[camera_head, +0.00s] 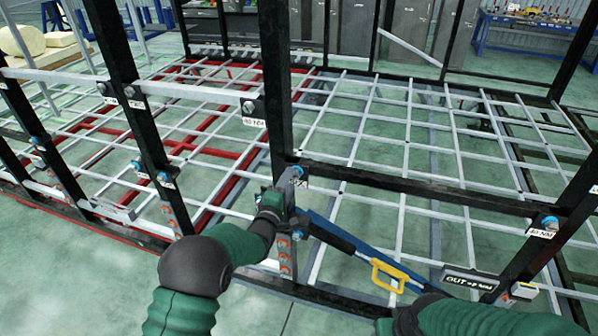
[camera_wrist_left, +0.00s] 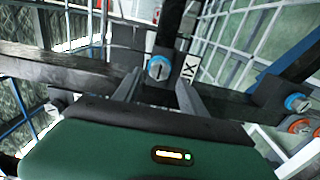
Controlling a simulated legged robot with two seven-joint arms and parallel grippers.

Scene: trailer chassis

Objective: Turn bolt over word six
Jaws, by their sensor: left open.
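The bolt over the word six is a blue-ringed bolt head (camera_head: 298,171) on the black upright post, in the middle of the head view. It also shows in the left wrist view (camera_wrist_left: 158,68). Beside it there, a white label (camera_wrist_left: 188,69) shows a sideways "IX", its rest hidden. My left gripper (camera_head: 286,186) is right at this bolt, just in front of and below it. In the wrist view its two fingers (camera_wrist_left: 160,84) are apart, with the bolt between and slightly beyond their tips. Contact cannot be told. My right forearm enters at bottom right; its gripper is out of view.
Other blue bolts with labels sit on the frame, including one at right (camera_head: 549,223). Orange-ringed bolts (camera_head: 284,254) line a plate below my left gripper. A blue bar and yellow handle (camera_head: 389,275) stand to the right. Black posts and beams crowd the space.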

